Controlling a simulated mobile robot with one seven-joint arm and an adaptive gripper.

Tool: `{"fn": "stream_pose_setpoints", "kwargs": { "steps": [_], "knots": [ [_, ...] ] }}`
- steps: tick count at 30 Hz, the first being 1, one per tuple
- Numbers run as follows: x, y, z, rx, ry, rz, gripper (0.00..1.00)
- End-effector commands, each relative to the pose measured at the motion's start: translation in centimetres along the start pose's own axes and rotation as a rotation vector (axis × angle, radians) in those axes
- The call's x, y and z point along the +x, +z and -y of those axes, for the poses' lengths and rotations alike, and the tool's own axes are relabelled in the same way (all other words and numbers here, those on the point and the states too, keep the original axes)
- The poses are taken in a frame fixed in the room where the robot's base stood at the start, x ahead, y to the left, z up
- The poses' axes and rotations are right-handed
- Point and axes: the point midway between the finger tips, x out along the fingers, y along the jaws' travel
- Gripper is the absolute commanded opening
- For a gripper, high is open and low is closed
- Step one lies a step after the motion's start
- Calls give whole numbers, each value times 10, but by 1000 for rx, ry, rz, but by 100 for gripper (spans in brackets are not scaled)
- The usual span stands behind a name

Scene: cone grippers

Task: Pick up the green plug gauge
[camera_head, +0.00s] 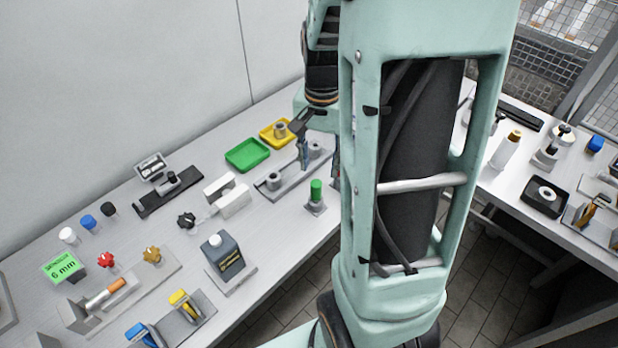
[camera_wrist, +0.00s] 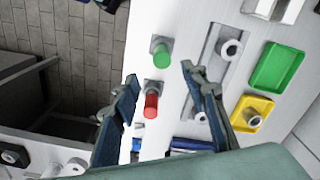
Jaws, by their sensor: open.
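The green plug gauge (camera_head: 316,190) stands upright in a small grey base on the table, left of my arm in the head view. In the wrist view the green plug gauge (camera_wrist: 161,52) lies just past my fingertips. My gripper (camera_wrist: 159,76) is open and empty, with one finger on each side of the picture. A red plug gauge (camera_wrist: 151,104) shows between the fingers in the wrist view, nearer the palm than the green one; I cannot tell whether it touches them. In the head view my arm hides part of the gripper and the red gauge.
A grey rail (camera_wrist: 214,70) with ring parts lies beside the gauges. A green tray (camera_head: 248,155) and a yellow tray (camera_head: 272,136) with a ring part are behind it. The table edge is close to the gauges.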

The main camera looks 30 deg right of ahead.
Motion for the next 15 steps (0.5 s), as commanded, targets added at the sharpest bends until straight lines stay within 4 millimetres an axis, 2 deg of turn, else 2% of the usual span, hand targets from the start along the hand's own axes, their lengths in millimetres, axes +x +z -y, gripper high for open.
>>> {"fn": "stream_pose_setpoints", "kwargs": {
  "steps": [3,6,11,15],
  "knots": [
    [21,1,-1,0,3,4,40],
    [34,1,-1,0,3,3,40],
    [44,1,0,0,1,1,40],
    [61,5,2,-2,3,3,40]
  ]
}}
